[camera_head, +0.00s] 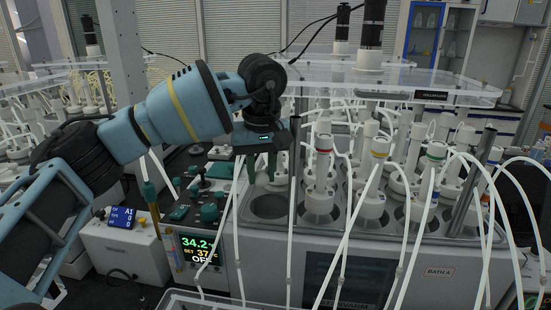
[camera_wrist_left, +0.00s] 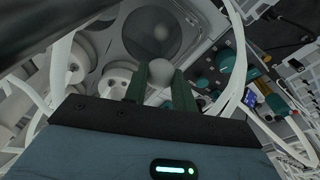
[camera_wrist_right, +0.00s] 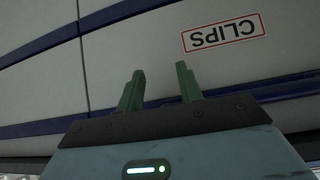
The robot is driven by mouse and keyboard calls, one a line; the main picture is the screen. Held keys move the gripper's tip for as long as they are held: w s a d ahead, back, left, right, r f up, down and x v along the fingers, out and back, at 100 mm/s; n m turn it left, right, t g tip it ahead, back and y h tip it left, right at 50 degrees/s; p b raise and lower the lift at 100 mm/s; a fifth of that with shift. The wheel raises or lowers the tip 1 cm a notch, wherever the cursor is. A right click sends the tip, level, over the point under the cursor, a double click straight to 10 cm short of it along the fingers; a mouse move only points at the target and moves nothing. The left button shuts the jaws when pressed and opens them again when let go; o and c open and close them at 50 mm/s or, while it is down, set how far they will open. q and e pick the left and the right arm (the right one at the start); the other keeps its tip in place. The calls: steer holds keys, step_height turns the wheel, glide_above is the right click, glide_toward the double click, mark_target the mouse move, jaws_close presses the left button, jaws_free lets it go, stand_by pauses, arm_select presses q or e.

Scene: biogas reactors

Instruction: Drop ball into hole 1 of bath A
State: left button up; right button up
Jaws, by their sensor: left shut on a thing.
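Bath A (camera_head: 262,237) is a grey box with a "BATH A" label at its lower right. An open round hole (camera_head: 269,208) is at the left of its top; it also shows as a dark circle in the left wrist view (camera_wrist_left: 150,32). My left gripper (camera_head: 262,178) points down above this hole. In the left wrist view it is shut on a pale grey ball (camera_wrist_left: 161,71) at the fingertips, in front of the hole's near edge. The ball is not clear in the head view. My right gripper (camera_wrist_right: 160,85) has its fingers apart, with nothing between them.
Several white reactor bottles (camera_head: 318,200) with tubes stand in the bath right of the open hole. A metal rod (camera_head: 294,170) rises close beside the left gripper. A clear shelf (camera_head: 400,80) hangs above. The right gripper faces a pale surface with a "CLIPS" label (camera_wrist_right: 223,32).

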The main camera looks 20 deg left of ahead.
mark_target(262, 195)
arm_select(q)
steer(key=shift+w+d+r, duration=0.15)
steer(key=shift+d, duration=0.15)
steer(key=shift+s, duration=0.45)
steer(key=shift+a+f, duration=0.2)
steer(key=shift+f, duration=0.3)
step_height(262, 195, down, 4)
steer(key=shift+w+r+b, duration=0.1)
steer(key=shift+b, duration=0.35)
steer(key=shift+f, duration=0.55)
arm_select(e)
steer(key=shift+s+f+g, duration=0.4)
steer(key=shift+s+f, duration=0.55)
steer(key=shift+s, duration=0.3)
arm_select(q)
steer(key=o, duration=1)
steer(key=shift+d, duration=0.1)
arm_select(e)
steer(key=shift+f, duration=0.1)
